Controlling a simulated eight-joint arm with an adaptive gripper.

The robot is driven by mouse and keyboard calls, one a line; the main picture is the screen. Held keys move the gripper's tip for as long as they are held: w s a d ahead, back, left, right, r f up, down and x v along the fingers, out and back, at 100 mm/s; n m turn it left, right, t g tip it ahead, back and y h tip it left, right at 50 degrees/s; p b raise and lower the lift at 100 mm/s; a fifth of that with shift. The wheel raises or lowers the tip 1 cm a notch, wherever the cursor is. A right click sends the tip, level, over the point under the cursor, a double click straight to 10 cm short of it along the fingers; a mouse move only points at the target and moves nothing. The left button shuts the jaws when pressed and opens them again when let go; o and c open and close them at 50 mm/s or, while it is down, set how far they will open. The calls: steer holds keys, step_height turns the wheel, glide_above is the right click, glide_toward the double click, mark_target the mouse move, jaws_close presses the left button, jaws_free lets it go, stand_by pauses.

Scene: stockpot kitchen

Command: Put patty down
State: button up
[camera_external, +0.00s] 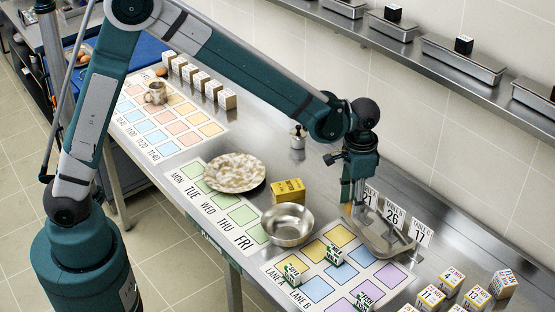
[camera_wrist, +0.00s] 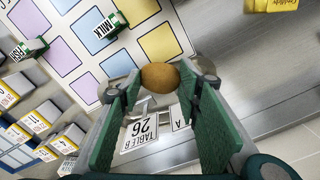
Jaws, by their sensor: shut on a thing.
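In the wrist view my gripper (camera_wrist: 166,82) is shut on a round brown patty (camera_wrist: 160,75), which sits at the far end between the green-padded fingers. In the external view my gripper (camera_external: 356,205) hangs at the back of the lane mat (camera_external: 310,293), near the upright table number cards. The patty cannot be made out there. The mat has yellow, blue and purple squares, some with small green-and-white cartons.
A steel bowl (camera_external: 287,225), a yellow box (camera_external: 288,191) and a speckled plate (camera_external: 235,172) stand left of the mat. Table cards (camera_external: 393,217) stand behind. Several dated boxes (camera_external: 451,281) stand at the right. Some mat squares are bare.

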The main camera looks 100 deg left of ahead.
steer(key=s+a+n+p, duration=0.1)
steer(key=s+a, duration=0.5)
steer(key=a, duration=0.9)
steer(key=s+a+n, duration=0.4)
steer(key=s+a, duration=0.3)
steer(key=a, duration=0.8)
steer(key=s+a+n+p, duration=0.1)
steer(key=s+a, duration=0.5)
steer(key=a, duration=0.9)
steer(key=shift+s+r+n+p, duration=0.1)
steer(key=shift+s+n+p, duration=0.15)
steer(key=shift+n, duration=0.45)
steer(key=s+a+n+p, duration=0.1)
steer(key=s+a+n, duration=0.1)
steer(key=s+a, duration=1)
steer(key=shift+s+a+n, duration=0.15)
steer(key=shift+s+n, duration=0.15)
steer(key=shift+s, duration=0.2)
steer(key=shift+f, duration=0.25)
glide_above(264, 121)
steer(key=shift+f, duration=3)
steer(key=shift+f, duration=1.85)
